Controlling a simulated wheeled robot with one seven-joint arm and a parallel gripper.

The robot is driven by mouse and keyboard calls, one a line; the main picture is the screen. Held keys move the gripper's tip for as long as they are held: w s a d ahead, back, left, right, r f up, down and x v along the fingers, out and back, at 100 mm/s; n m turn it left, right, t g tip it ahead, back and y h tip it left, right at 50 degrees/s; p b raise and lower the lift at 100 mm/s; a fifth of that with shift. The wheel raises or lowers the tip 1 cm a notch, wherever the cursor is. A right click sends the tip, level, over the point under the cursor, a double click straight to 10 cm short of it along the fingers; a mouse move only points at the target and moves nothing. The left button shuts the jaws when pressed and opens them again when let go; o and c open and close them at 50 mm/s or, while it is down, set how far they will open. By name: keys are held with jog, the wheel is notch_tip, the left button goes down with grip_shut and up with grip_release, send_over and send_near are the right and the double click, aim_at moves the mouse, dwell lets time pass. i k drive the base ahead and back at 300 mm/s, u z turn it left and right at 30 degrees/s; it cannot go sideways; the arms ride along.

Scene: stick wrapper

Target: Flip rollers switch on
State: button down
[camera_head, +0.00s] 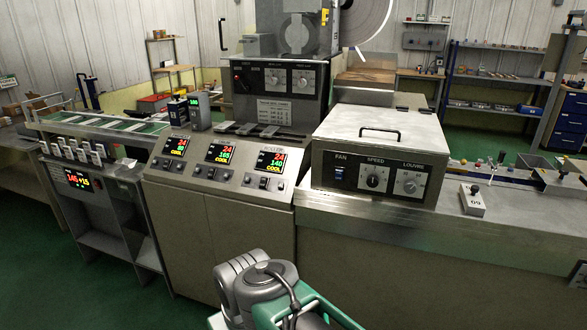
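A sloped grey control panel (225,187) stands in the middle, in front of me. It carries three lit displays: a left one (176,146), a middle one (219,153) and a right one (270,161). A small label above the right display may read "ROLLERS", but it is too small to be sure. Small dark switches sit below each display, among them one under the right display (262,184). Their on or off positions are too small to tell. Part of my own arm shows at the bottom centre, below the panel and apart from it. My gripper is not visible.
A box (375,160) with fan, speed and louvre controls stands to the right. A black box with two dials (290,78) stands behind the panel. A lower unit with several levers (75,150) is at the left. Green floor (50,270) is clear at lower left.

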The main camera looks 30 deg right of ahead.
aim_at(263, 181)
jog(key=z, duration=0.05)
jog(key=i, duration=0.85)
jog(key=u, duration=0.6)
jog(key=i, duration=0.4)
jog(key=u, duration=0.35)
